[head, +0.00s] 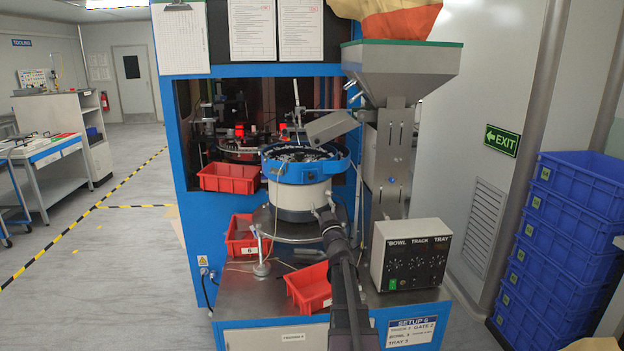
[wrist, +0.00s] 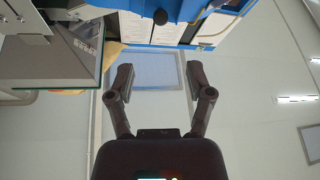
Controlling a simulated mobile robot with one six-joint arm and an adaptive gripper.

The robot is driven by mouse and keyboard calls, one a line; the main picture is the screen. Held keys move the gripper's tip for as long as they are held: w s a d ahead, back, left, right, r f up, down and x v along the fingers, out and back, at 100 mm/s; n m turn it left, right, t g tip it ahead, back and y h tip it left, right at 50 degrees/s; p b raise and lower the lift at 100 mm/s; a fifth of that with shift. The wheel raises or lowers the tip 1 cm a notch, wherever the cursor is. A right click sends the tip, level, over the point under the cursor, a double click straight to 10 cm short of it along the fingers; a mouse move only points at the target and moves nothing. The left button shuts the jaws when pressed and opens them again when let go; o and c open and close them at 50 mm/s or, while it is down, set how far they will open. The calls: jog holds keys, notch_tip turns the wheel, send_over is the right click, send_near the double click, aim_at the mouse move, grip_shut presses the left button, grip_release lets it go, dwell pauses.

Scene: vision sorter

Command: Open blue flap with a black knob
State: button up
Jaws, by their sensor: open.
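In the wrist view, a blue panel edge (wrist: 200,9) crosses the top, with a round black knob (wrist: 161,17) on it. I take this panel for the flap; I cannot tell from the picture how far it is open. My gripper (wrist: 160,75) is open and empty, its two dark fingers spread below the knob in the picture and apart from it. In the head view, my gripper (head: 326,212) is in front of the bowl feeder, at the end of my dark arm. I cannot make out the knob in the head view.
The blue-rimmed bowl feeder (head: 307,170) stands behind my gripper. A grey hopper (head: 400,70) rises at right, above the control box (head: 410,257). Red bins (head: 310,285) lie on the metal bench. Blue crates (head: 560,245) are stacked at far right. Open floor (head: 110,260) lies left.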

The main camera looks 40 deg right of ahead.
aim_at(312, 178)
dwell(0.4)
jog(key=p+x, duration=0.5)
jog(key=x, duration=0.8)
jog(key=shift+w+d+r, duration=0.1)
jog(key=shift+w, duration=0.25)
jog(key=shift+c, duration=0.2)
